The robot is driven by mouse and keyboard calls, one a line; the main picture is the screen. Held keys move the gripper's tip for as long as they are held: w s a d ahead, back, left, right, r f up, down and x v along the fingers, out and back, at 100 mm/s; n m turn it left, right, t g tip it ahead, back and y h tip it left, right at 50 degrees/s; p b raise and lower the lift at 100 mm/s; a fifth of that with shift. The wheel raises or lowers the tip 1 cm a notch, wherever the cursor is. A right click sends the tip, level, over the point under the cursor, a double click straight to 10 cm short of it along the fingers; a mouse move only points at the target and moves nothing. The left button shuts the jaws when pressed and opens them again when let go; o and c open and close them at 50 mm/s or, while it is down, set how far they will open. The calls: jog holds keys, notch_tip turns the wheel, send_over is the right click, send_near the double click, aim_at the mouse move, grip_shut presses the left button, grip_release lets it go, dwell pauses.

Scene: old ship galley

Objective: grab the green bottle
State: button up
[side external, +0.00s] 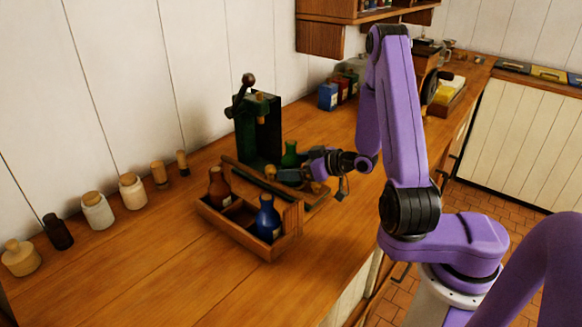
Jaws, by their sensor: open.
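The green bottle (290,154) shows behind the wooden caddy, just right of a dark green press. Its lower part is hidden by my gripper, so I cannot tell whether it stands in the caddy or behind it. My gripper (284,175) is open and reaches in from the right, above the caddy's back right part. Its fingertips are low and in front of the bottle in this view. I cannot tell whether they touch it. The wooden caddy (236,232) holds a brown bottle (219,187) at left and a blue bottle (267,217) at front right.
The dark green press (257,130) with a lever stands behind the caddy. Several jars and shakers (95,210) line the wall at left. Coloured tins (328,96) stand further back under a wall shelf (321,39). The counter (160,270) is clear at front left.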

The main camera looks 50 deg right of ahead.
aim_at(286, 167)
jog(key=shift+x, duration=1.75)
jog(key=c, duration=1.4)
jog(key=shift+r, duration=0.1)
